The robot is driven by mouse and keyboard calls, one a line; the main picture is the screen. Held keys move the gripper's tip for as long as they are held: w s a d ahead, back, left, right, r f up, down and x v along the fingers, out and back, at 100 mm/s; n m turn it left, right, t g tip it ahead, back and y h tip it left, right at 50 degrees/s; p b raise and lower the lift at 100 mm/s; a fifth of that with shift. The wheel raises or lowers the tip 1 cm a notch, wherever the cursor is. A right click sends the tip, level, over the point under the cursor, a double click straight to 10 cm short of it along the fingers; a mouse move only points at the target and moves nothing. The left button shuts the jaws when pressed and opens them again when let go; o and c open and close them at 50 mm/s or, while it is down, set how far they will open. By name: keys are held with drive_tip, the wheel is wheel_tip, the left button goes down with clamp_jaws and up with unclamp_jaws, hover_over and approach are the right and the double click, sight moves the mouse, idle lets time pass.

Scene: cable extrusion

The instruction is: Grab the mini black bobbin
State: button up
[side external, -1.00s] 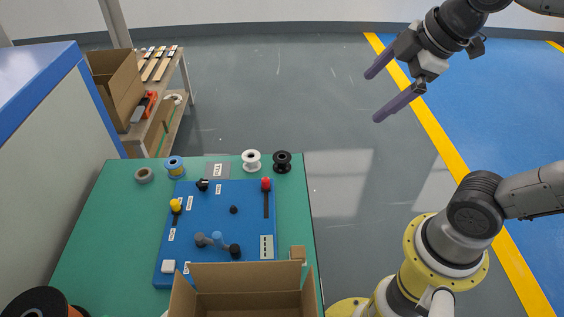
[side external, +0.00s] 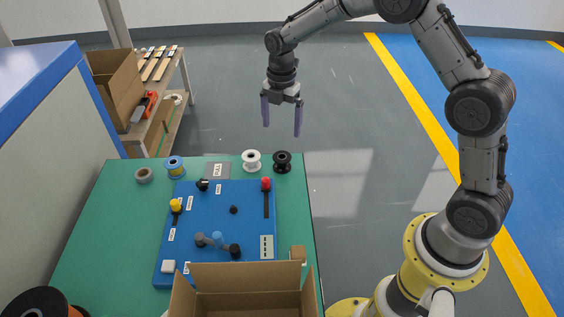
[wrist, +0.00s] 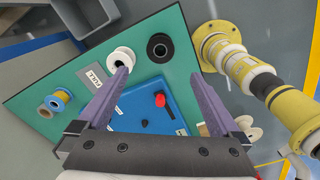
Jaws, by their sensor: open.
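The mini black bobbin (side external: 282,161) stands on the green table near its back right corner, just right of a white bobbin (side external: 251,161). In the wrist view the black bobbin (wrist: 160,47) is seen from above, beyond and between my fingertips, with the white bobbin (wrist: 121,58) behind the left fingertip. My gripper (side external: 282,118) is open and empty, with purple fingers pointing down, raised above the table's back edge near the black bobbin. It also shows in the wrist view (wrist: 160,78), fingers wide apart.
A blue board (side external: 222,220) with knobs and a red-topped switch (side external: 266,185) lies on the green table (side external: 110,225). An open cardboard box (side external: 248,303) is at the front.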

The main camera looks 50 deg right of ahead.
sight(282, 162)
wheel_tip(282, 162, down, 9)
drive_tip(key=shift+r, duration=0.1)
drive_tip(key=f, duration=0.5)
drive_tip(key=shift+d, duration=0.2)
drive_tip(key=c, duration=1.4)
drive_tip(key=shift+r, duration=0.1)
